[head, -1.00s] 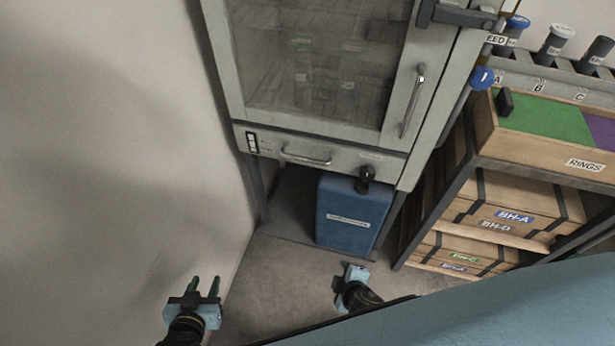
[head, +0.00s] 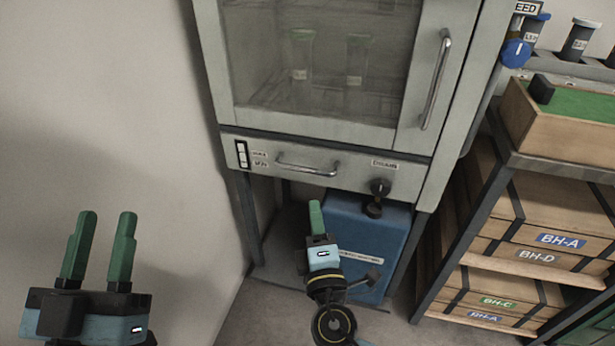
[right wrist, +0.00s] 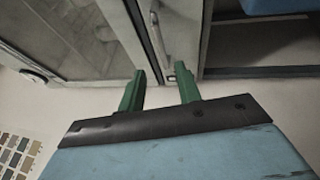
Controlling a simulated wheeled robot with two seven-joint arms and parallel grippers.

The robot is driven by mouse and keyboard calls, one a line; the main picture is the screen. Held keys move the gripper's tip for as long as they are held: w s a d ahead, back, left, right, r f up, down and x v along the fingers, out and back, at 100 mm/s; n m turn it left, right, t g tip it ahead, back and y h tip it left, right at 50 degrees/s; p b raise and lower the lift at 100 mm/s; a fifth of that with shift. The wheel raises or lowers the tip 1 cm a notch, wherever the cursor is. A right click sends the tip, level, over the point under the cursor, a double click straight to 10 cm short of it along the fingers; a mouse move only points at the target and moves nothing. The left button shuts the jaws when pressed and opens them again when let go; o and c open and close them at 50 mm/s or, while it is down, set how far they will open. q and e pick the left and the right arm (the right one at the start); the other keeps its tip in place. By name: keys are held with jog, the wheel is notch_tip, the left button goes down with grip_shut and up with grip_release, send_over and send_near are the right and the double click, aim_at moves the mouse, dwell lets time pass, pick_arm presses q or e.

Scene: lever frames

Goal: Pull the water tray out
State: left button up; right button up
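The water tray (head: 365,175) is the pale front panel below the glass door of the cabinet, flush in place. Its metal bar handle (head: 307,166) is left of centre. My right gripper (head: 316,206) is below and in front of the handle, apart from it; one finger hides the other there. In the right wrist view my right gripper (right wrist: 160,74) has its green fingers apart with nothing between them. The handle (right wrist: 158,38) shows ahead of them. My left gripper (head: 104,214) is open and empty at the lower left, before the wall.
A blue container (head: 375,225) stands under the cabinet. A rack of wooden boxes (head: 545,215) stands to the right. The plain wall (head: 130,100) bounds the left side.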

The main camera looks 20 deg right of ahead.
aim_at(308, 172)
jog(key=x, duration=1.2)
jog(key=shift+w, duration=0.3)
jog(key=shift+c, duration=0.3)
grip_shut()
